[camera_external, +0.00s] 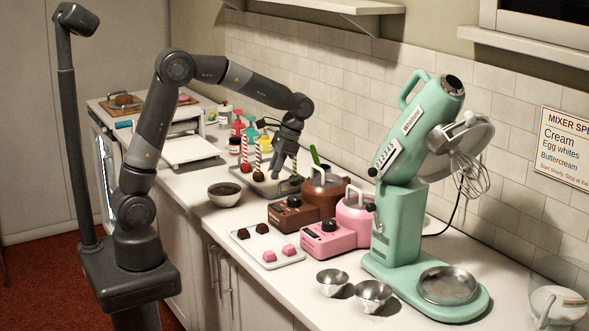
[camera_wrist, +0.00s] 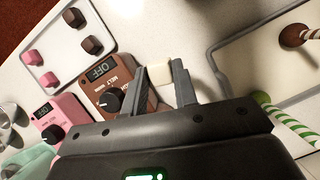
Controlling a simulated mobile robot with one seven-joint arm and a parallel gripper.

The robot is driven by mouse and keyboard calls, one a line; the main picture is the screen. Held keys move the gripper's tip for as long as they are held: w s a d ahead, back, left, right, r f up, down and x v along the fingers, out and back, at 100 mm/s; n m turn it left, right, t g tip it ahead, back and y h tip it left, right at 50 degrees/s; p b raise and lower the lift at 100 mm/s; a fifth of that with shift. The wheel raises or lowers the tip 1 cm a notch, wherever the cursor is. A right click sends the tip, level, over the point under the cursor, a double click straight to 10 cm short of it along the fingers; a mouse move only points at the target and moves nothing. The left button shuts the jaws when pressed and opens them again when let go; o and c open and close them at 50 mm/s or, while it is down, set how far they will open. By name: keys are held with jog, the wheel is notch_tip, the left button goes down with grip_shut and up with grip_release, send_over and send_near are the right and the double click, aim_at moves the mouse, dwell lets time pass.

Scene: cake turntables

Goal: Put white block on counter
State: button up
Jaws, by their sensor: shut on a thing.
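The white block (camera_wrist: 160,72) is a small cream-white piece held between the two fingertips of my gripper (camera_wrist: 161,82) in the wrist view. My gripper is shut on it. In the camera_external view my gripper (camera_external: 285,168) points down near the right part of the cake-pop tray, behind the brown melter. The block is too small there to make out clearly. The white counter (camera_wrist: 195,30) shows beyond the block. Whether the block touches the surface under it, I cannot tell.
The tray (camera_wrist: 212,55) with striped cake-pop sticks (camera_wrist: 285,122) is right of my gripper in the wrist view. The brown melter (camera_wrist: 130,72) and pink melter (camera_wrist: 52,107) are left. A small tray (camera_external: 292,258) holds brown and pink blocks. A mint mixer (camera_external: 398,225) stands right.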

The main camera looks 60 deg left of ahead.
jog(key=w+a+m+t+y, duration=0.1)
jog(key=w+a+m, duration=0.5)
jog(key=a, duration=0.6)
jog(key=w+a+m+t+y, duration=0.2)
jog(key=w+a+m, duration=0.2)
jog(key=w+a, duration=0.6)
jog(key=a+m+t, duration=0.1)
jog(key=a+m, duration=0.2)
jog(key=a, duration=0.7)
jog(key=s+a+m+t, duration=0.1)
jog(key=a+m, duration=0.2)
jog(key=a, duration=0.7)
jog(key=a+m+t, duration=0.1)
jog(key=a+m, duration=0.1)
jog(key=a, duration=0.8)
jog(key=shift+s+a+r+m, duration=0.1)
jog(key=shift+s+a+m, duration=0.1)
jog(key=shift+m, duration=0.2)
jog(key=shift+a, duration=0.35)
jog(key=a+f, duration=0.2)
jog(key=a, duration=0.1)
jog(key=s+a+f, duration=0.1)
jog(key=a+f, duration=0.1)
jog(key=a, duration=0.2)
jog(key=s+a+f, duration=0.1)
jog(key=a+f, duration=0.2)
jog(key=a, duration=0.1)
jog(key=shift+s+a, duration=0.1)
jog(key=shift+s, duration=0.15)
jog(key=shift+f, duration=2)
